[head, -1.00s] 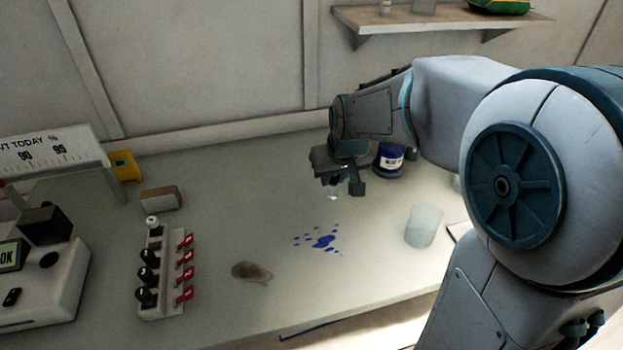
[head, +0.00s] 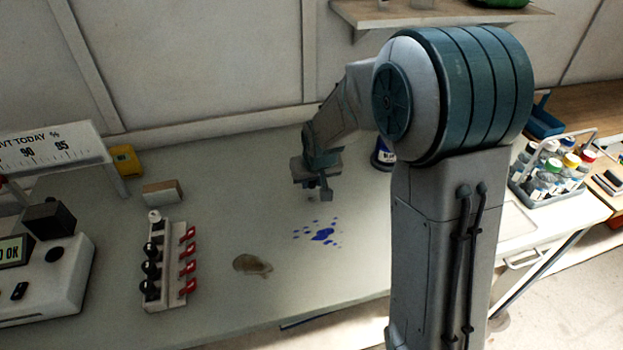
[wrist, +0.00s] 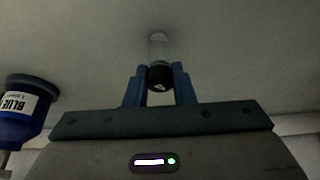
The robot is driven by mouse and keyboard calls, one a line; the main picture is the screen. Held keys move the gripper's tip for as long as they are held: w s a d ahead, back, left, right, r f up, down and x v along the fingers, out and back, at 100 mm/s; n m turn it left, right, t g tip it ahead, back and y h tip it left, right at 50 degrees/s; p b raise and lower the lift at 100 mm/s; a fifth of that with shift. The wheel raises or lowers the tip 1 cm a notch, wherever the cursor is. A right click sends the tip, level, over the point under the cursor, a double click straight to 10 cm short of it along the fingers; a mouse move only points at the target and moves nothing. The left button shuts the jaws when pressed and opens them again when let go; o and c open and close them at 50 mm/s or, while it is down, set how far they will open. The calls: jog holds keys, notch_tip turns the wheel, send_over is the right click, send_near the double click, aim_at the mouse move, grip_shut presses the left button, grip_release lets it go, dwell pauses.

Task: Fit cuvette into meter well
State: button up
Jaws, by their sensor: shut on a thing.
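My gripper (head: 313,194) is above the bench, left of the blue bottle. In the wrist view my gripper (wrist: 159,82) is shut on the cuvette (wrist: 158,48), a clear vial with a black cap between the blue fingers. The clear part points away from the palm. In the head view the cuvette is too small and shaded to make out well. The white meter (head: 60,285) stands at the left edge, well away from my gripper. Its display reads OK, and its top has a dark round opening (head: 54,254) beside a black block (head: 48,220).
A rack (head: 165,290) of black-capped vials with red tags stands right of the meter. A small box (head: 161,193), brown stain (head: 252,264) and blue spill (head: 322,234) are on the bench. The blue bottle (head: 384,154) is near my arm. A bottle carrier (head: 553,170) stands right.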

jog(key=shift+f, duration=0.1)
jog(key=o, duration=0.6)
jog(key=shift+f, duration=0.1)
jog(key=o, duration=0.3)
jog(key=shift+o, duration=0.2)
jog(key=shift+r, duration=0.2)
